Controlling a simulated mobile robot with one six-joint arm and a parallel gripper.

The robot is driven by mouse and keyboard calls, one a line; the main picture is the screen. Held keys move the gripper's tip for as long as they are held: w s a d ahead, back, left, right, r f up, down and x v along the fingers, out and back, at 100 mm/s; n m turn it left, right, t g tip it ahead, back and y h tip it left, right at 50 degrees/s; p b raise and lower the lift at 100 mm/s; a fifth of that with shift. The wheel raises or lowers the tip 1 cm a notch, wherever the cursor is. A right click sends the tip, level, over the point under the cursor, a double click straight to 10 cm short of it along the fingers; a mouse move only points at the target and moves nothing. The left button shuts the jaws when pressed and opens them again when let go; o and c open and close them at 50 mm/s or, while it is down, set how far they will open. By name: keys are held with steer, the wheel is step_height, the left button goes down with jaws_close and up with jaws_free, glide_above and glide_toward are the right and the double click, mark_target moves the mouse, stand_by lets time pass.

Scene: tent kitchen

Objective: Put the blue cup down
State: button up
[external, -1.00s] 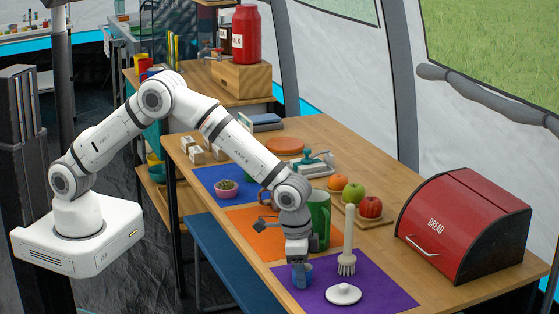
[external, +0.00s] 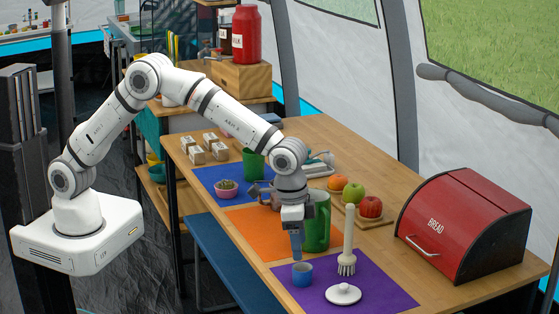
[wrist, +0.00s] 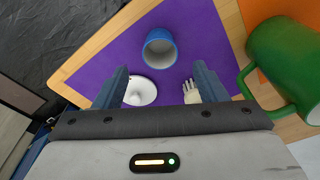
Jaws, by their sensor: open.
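The blue cup (external: 302,274) stands upright on the purple mat (external: 375,290), near the table's front edge. It also shows in the wrist view (wrist: 159,50), where its open mouth and pale inside face me. My gripper (external: 297,252) is above the cup and apart from it. In the wrist view the two blue fingers (wrist: 163,86) are spread wide with nothing between them, and the cup lies beyond their tips.
A white lid (external: 343,294) and an upright brush (external: 347,245) stand on the purple mat beside the cup. A large green mug (external: 317,222) is close to my gripper. A red bread box (external: 468,225) stands to the right. The orange mat (external: 258,232) lies behind the cup.

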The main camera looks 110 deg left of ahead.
steer(key=s+d+r+m, duration=0.1)
steer(key=s+r, duration=0.6)
steer(key=s, duration=0.3)
steer(key=s+r+m, duration=0.1)
steer(key=s+r, duration=0.5)
steer(key=s, duration=0.4)
steer(key=s+f+m, duration=0.1)
steer(key=s+f, duration=0.1)
steer(key=s, duration=1.7)
steer(key=shift+s+d+f+t, duration=0.15)
steer(key=shift+s+d+t, duration=0.25)
steer(key=shift+d, duration=0.05)
